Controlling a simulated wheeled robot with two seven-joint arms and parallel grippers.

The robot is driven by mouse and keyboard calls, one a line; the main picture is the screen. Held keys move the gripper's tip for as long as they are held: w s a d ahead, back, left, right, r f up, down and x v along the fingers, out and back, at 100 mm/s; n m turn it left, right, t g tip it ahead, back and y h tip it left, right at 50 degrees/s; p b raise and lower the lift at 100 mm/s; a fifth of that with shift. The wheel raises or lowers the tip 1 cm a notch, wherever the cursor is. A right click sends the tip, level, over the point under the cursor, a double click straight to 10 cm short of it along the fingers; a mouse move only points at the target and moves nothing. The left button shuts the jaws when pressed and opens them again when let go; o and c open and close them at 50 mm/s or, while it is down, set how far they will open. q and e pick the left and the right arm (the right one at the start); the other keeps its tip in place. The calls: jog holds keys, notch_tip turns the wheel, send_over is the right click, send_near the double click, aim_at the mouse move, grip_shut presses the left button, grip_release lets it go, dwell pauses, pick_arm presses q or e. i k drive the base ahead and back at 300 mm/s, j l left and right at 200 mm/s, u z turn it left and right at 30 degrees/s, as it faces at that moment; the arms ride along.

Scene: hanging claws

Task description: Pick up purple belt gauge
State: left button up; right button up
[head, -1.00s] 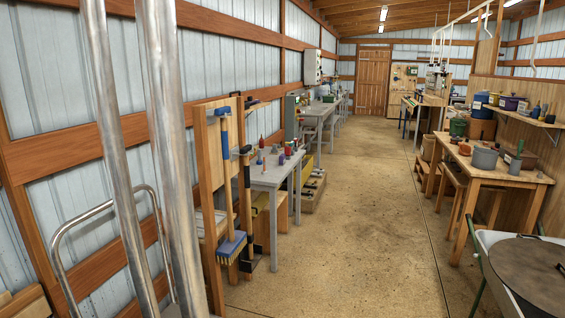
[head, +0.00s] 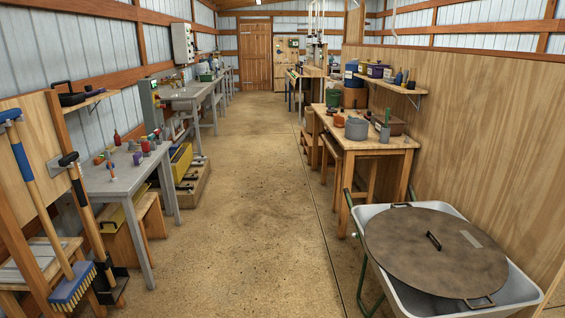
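A small purple thing (head: 138,158) stands among several small items on the grey table at the left. It is too small to tell whether it is the belt gauge. A dark purple container (head: 376,70) also sits on the wall shelf at the right. Neither of my grippers is in view, and no hand is near either purple thing.
The grey table (head: 125,182) stands at the left, near a broom (head: 72,284) on a wooden rack. A wooden table (head: 370,145) and a wheelbarrow (head: 398,295) with a round lid (head: 435,255) stand at the right. The concrete aisle (head: 250,200) between is clear.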

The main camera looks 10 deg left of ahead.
aim_at(137, 157)
jog(key=i+u, duration=0.2)
jog(key=i, duration=0.95)
jog(key=i+u, duration=0.25)
jog(key=i, duration=0.9)
jog(key=i+u, duration=0.4)
jog(key=i, duration=0.4)
jog(key=i+l+u, duration=0.15)
jog(key=i+u, duration=0.25)
jog(key=i, duration=0.45)
